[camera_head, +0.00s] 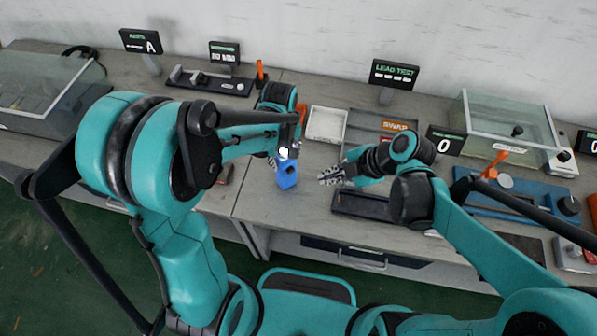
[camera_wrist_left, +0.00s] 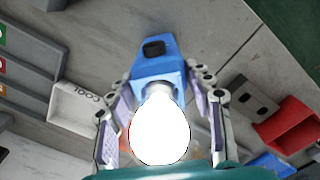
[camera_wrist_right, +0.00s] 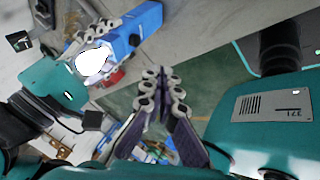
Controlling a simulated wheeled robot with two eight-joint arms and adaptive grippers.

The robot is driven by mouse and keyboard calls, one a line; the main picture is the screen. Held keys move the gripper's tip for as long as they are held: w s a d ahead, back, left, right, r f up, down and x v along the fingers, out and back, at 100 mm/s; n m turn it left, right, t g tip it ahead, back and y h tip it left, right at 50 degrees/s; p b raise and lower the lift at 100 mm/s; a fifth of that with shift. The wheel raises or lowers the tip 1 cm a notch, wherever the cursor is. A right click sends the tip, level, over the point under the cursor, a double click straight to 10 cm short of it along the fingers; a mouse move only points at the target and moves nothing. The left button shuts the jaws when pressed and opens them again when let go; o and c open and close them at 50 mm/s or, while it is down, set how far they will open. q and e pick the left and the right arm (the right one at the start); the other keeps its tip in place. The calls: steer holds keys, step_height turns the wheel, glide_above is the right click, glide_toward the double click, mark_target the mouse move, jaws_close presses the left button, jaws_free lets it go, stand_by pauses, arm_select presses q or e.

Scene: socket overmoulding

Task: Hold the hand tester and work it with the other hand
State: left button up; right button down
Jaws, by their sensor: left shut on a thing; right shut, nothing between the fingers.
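The hand tester is a blue block (camera_head: 287,174) with a glowing white bulb (camera_wrist_left: 160,128) at one end and a black button (camera_wrist_left: 153,48) on its face. My left gripper (camera_wrist_left: 163,82) is shut on it, a finger on either side, and holds it over the bench near the front edge. The blue body (camera_wrist_right: 140,30) and the bright bulb (camera_wrist_right: 94,62) also show in the right wrist view. My right gripper (camera_head: 327,177) is shut and empty, to the right of the tester and apart from it. Its closed fingertips show in the right wrist view (camera_wrist_right: 164,78).
A white tray (camera_head: 326,125) and a "SWAP" bin (camera_head: 392,125) lie behind the grippers. A "LEAD TEST" display (camera_head: 394,73) stands at the back. A glass-covered box (camera_head: 508,122) stands at right.

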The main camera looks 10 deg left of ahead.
mark_target(290, 170)
steer(key=w+a+f, duration=0.4)
steer(key=a+f, duration=0.4)
steer(key=shift+a, duration=0.15)
stand_by(0.4)
